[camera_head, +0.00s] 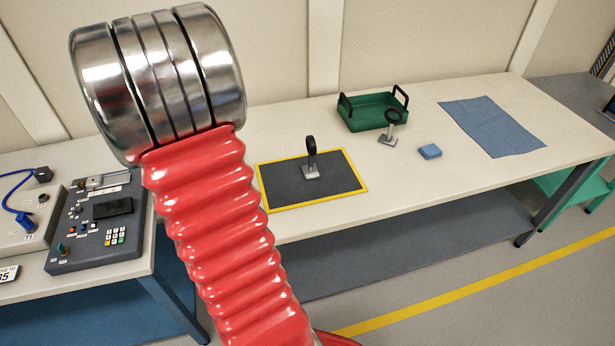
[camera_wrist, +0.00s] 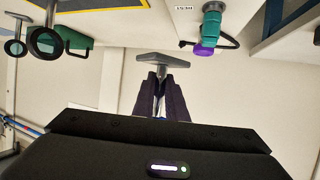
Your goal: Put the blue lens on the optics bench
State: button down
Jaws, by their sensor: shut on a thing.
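My gripper (camera_wrist: 162,84) is shut on a post-like piece with a flat grey foot (camera_wrist: 163,60), seen in the wrist view. The fingers hide most of this piece, so I cannot tell whether it carries the blue lens. In the head view my gripper does not show. A dark mat with a yellow border (camera_head: 275,183) lies on the long pale bench (camera_head: 400,185). A dark ring on a grey-footed post (camera_head: 311,160) stands upright on the mat. A second ring holder (camera_head: 390,128) stands beside the green tray. Neither ring looks blue.
The green tray (camera_head: 363,118) with black handles stands at the back. A small blue block (camera_head: 430,152) and a blue cloth (camera_head: 491,125) lie to its right. A control box (camera_head: 98,230) is at the left. A teal-and-purple fitting (camera_wrist: 211,30) shows in the wrist view.

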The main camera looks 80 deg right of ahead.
jog(key=s+d+f+m+g, duration=0.1)
jog(key=s+d, duration=0.1)
jog(key=s, duration=0.4)
jog(key=s+d+f+m+g, duration=0.1)
jog(key=s+d+m+g, duration=0.1)
jog(key=s, duration=0.5)
jog(key=shift+s+d, duration=0.2)
jog(key=shift+d, duration=0.35)
jog(key=shift+f, duration=0.1)
send_over(281, 183)
jog(key=shift+d+f, duration=0.1)
jog(key=shift+f, duration=2.8)
jog(key=shift+f, duration=2.1)
jog(key=shift+f, duration=0.1)
jog(key=c, duration=1.8)
grip_release()
jog(key=shift+o, duration=0.2)
